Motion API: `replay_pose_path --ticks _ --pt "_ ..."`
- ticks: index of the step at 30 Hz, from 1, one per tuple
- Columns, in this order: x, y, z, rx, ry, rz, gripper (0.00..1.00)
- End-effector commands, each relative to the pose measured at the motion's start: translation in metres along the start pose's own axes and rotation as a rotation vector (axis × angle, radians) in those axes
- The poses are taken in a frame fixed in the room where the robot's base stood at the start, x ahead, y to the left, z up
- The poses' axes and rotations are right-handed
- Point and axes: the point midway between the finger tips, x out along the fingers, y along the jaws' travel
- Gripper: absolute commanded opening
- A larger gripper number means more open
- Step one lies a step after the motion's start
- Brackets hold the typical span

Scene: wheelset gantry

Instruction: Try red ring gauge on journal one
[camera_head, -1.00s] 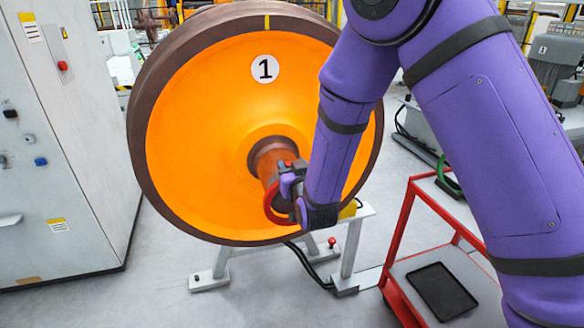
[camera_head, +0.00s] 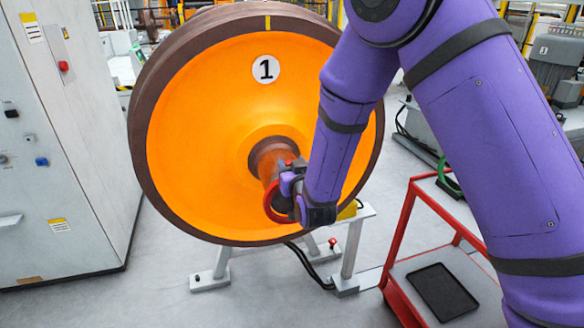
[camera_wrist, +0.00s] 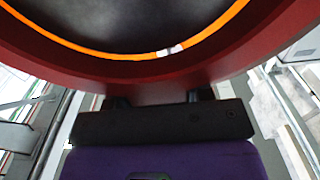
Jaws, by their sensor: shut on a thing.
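The orange wheel marked 1 (camera_head: 215,110) stands upright on its stand, with its journal (camera_head: 270,160) sticking out from the hub toward me. My gripper (camera_head: 291,190) is shut on the red ring gauge (camera_head: 270,207), which is at the journal's near end. In the wrist view, the red ring (camera_wrist: 160,92) fills the top and my gripper (camera_wrist: 160,100) holds its lower rim. Through the ring I see a dark round face with an orange edge. My arm and the ring hide the journal's end, so I cannot tell whether the ring is around it.
A grey cabinet (camera_head: 75,150) stands at left. Grey stand legs (camera_head: 350,250) and black cables lie below the wheel. Floor at lower left is clear.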

Motion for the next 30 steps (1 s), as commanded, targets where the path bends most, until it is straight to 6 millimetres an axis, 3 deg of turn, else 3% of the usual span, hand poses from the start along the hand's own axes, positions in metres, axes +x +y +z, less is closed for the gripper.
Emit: replay_pose_path --ticks 30 --pt "-0.007 0.0 -0.0006 0.0 0.002 0.0 0.2"
